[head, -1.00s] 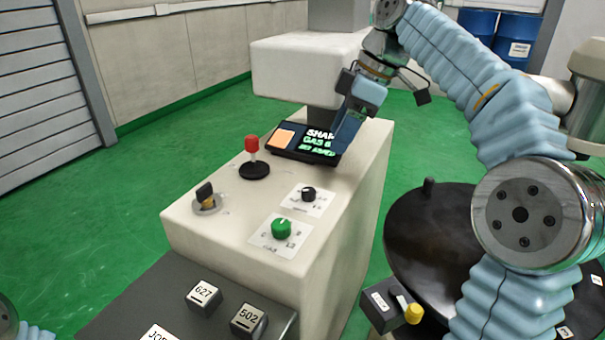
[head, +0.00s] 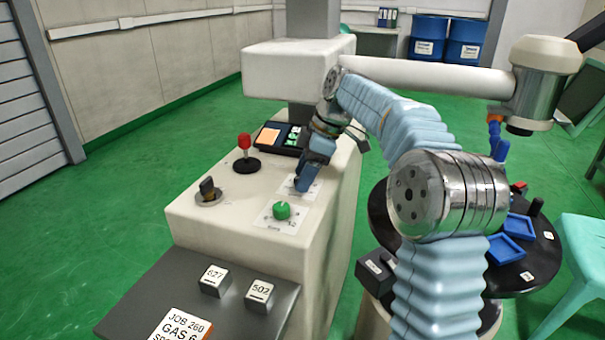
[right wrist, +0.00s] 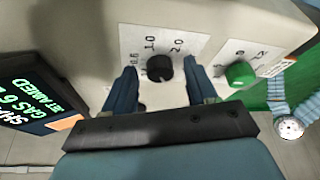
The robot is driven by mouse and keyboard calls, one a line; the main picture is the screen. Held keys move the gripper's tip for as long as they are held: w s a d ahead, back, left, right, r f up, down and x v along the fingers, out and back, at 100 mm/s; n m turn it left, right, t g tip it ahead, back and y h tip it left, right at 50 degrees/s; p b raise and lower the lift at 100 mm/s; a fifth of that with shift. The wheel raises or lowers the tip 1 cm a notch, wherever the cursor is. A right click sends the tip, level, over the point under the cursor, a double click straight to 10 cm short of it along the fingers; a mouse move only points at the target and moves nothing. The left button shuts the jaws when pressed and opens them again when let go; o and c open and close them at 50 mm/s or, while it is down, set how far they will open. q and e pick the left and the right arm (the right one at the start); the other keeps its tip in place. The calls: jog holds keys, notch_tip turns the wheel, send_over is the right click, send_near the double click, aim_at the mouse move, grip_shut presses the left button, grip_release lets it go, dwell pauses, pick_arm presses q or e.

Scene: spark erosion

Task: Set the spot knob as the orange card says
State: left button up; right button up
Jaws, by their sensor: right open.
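The black knob (right wrist: 160,68) sits on a white scale plate (right wrist: 137,42) reading 0.6, 1.0 and 2.0; I cannot tell where it points. My right gripper (head: 303,186) is over this plate and hides the knob in the head view. In the right wrist view my right gripper (right wrist: 162,88) is open, one finger on each side of the knob; contact is not clear. An orange panel (head: 268,136) is at the left of the dark display (head: 291,138). A white card (head: 180,326) reading "JOB 260 GAS 6" lies in front, its lower part cut off. My left gripper is out of view.
The green knob (head: 281,210) is close beside the gripper on the pale console (head: 235,218). A red-topped lever (head: 245,146) and a key-like switch (head: 207,189) stand to the left. Blocks marked 627 (head: 214,278) and 502 (head: 259,293) sit on the front shelf.

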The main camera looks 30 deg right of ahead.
jog(key=c, duration=1.1)
jog(key=shift+o, duration=0.2)
